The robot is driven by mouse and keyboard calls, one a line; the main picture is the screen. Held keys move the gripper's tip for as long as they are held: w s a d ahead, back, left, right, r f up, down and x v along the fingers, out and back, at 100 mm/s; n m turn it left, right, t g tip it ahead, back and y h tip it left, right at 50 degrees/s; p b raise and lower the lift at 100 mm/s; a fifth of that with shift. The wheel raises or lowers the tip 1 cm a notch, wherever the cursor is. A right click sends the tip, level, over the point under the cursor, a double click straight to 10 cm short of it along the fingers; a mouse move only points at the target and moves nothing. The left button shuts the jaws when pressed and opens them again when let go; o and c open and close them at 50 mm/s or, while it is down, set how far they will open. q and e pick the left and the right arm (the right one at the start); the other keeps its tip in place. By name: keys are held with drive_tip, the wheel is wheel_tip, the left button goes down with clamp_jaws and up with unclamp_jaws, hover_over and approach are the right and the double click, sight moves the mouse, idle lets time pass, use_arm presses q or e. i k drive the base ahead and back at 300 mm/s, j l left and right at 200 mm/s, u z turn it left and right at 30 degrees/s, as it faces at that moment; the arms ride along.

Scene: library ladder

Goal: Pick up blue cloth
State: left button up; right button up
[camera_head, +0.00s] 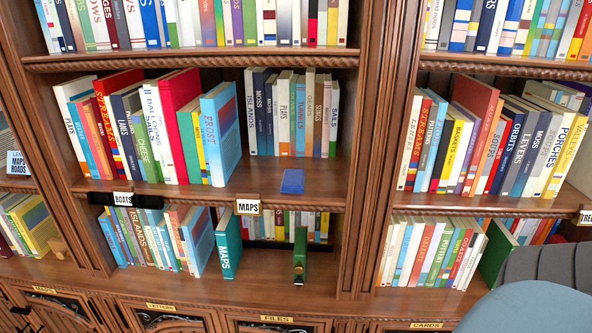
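The blue cloth (292,181) looks like a small, flat, folded blue square. It lies at the front edge of the middle shelf, in the central bay, right of the "MAPS" label. It lies apart from the books, with bare shelf to its left and right. Neither my left nor my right gripper shows in the head view.
The wooden middle shelf (262,186) holds a leaning blue "FROST" book (220,135) left of the cloth and upright books behind it. A green object (300,254) stands on the shelf below. A rounded blue-grey shape (530,310) fills the lower right corner.

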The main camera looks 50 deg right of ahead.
sight(294, 183)
drive_tip(key=i+j+z, duration=0.15)
drive_tip(key=z, duration=0.25)
drive_tip(key=j+z, duration=0.35)
drive_tip(key=i+j+z, duration=0.1)
drive_tip(key=j+z, duration=0.3)
drive_tip(key=l, duration=0.1)
